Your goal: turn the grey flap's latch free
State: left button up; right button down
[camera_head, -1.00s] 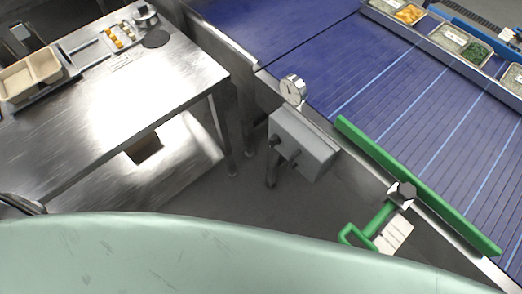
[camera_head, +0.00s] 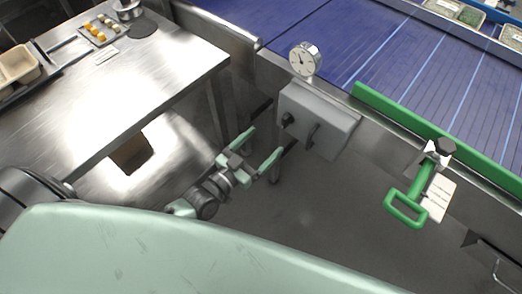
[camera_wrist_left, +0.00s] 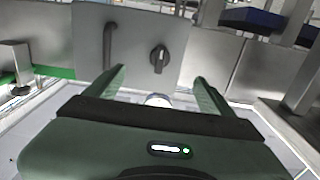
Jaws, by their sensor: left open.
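The grey flap (camera_head: 335,121) is the front of a grey box on the side of the conveyor frame. It carries a black latch knob (camera_head: 288,119) and a dark bar handle (camera_head: 313,134). In the left wrist view the flap (camera_wrist_left: 133,35) faces me, with the latch knob (camera_wrist_left: 159,58) roughly upright and the handle (camera_wrist_left: 108,46) to its left. My left gripper (camera_head: 267,140) is open and empty, a short way in front of the flap. In the left wrist view its fingers (camera_wrist_left: 160,77) point at the flap, one on each side below the knob, apart from it.
A round dial gauge (camera_head: 305,59) stands above the box. A green handle (camera_head: 406,208) and a green rail (camera_head: 440,135) are to the right along the blue conveyor (camera_head: 400,50). A steel table (camera_head: 150,70) is at the left. Floor is open below the box.

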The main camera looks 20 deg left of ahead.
aim_at(283, 124)
pick_arm(q)
jog(key=b+x, duration=0.2)
jog(key=x, duration=0.6)
jog(key=shift+w+d+f, duration=0.15)
jog(key=shift+w, duration=0.25)
jog(key=shift+w+d, duration=0.15)
jog(key=shift+w, duration=0.25)
jog(key=shift+c, duration=0.6)
jog(key=c, duration=0.6)
grip_shut()
pick_arm(e)
jog(key=shift+w+d+f, duration=0.1)
jog(key=shift+w+f, duration=0.1)
jog(key=shift+f, duration=0.4)
jog(key=shift+w+d+f, duration=0.1)
jog(key=shift+w+f, duration=0.05)
jog(key=shift+f, duration=0.4)
jog(key=shift+d, duration=0.25)
